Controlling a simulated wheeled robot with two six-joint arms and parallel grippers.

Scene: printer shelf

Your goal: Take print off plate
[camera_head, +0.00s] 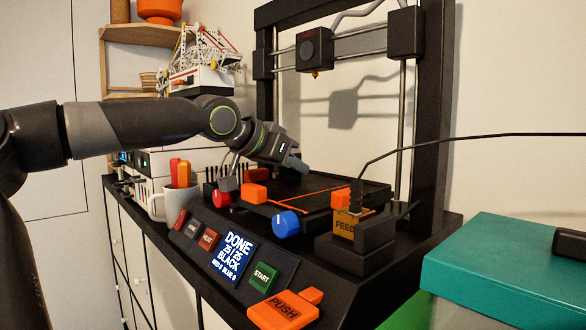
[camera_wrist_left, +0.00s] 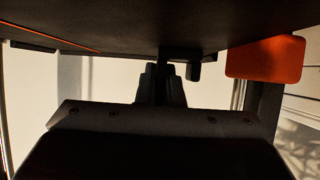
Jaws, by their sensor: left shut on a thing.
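The printer's build plate (camera_head: 325,212) is a dark slab with orange lines and orange blocks on it. My left gripper (camera_head: 298,166) reaches in from the left over the far part of the plate. In the left wrist view its dark fingers (camera_wrist_left: 161,88) are together on a small dark piece (camera_wrist_left: 193,71), which looks like the black print. The piece's full shape is hard to make out against the dark plate, and I cannot tell whether it touches the plate. My right gripper is not in view.
The printer frame (camera_head: 432,110) and print head (camera_head: 314,48) stand behind and above the plate. In front are a red knob (camera_head: 221,197), a blue knob (camera_head: 286,224), a display reading DONE 25/25 BLACK (camera_head: 234,258) and an orange PUSH button (camera_head: 283,311). A mug (camera_head: 178,202) stands left.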

